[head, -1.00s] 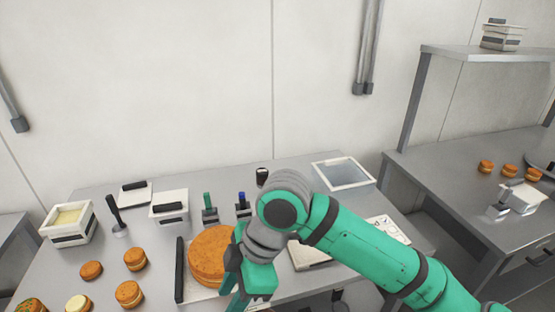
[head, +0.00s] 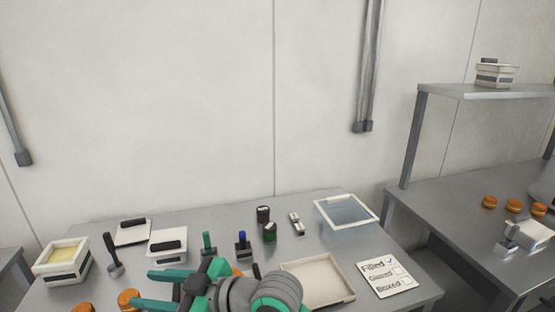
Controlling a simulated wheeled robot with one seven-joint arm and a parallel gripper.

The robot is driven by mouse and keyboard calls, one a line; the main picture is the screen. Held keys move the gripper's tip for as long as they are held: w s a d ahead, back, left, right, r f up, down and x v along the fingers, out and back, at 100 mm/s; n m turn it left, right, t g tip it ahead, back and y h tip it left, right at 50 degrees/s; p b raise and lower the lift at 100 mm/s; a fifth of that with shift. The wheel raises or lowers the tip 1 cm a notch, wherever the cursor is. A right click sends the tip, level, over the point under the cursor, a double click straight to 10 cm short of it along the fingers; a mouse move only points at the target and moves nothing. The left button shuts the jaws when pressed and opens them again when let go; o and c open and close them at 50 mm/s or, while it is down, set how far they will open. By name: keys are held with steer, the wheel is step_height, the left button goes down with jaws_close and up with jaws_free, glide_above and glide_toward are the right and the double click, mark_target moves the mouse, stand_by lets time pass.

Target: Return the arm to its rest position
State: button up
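My gripper (head: 165,290) is at the lower middle of the head view, pointing left, with its two green fingers spread apart and nothing between them. It is above the near part of the steel table (head: 350,265). The grey wrist of my arm shows behind it at the bottom edge. Most of the large orange-brown round cake is hidden behind my gripper and wrist.
Small filled rounds (head: 128,298) lie at the lower left. A cream container (head: 63,262), an empty cream tray (head: 322,280), a checklist card (head: 386,277) with Filled ticked, and a glass-topped tray (head: 346,211) stand on the table. A side counter (head: 460,225) is right.

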steer(key=w+d+f+m+t, duration=0.4)
steer(key=w+m+t, duration=0.1)
steer(key=m+t, duration=0.65)
steer(key=s+d+f+m+t+h, duration=0.1)
steer(key=s+d+f+m+h, duration=0.3)
steer(key=f, duration=0.4)
steer(key=s+d+f+m+t+h, duration=0.2)
steer(key=d+f+m+h, duration=0.3)
steer(key=f, duration=0.3)
steer(key=s+d+f+g+h, duration=0.2)
steer(key=s+d+f+h, duration=0.3)
steer(key=s+f, duration=0.55)
steer(key=s+d+n+h, duration=0.1)
steer(key=s+d+n, duration=0.2)
steer(key=s, duration=1.4)
steer(key=d+g, duration=0.1)
steer(key=d, duration=0.2)
steer(key=shift+s, duration=0.2)
steer(key=shift+r, duration=0.1)
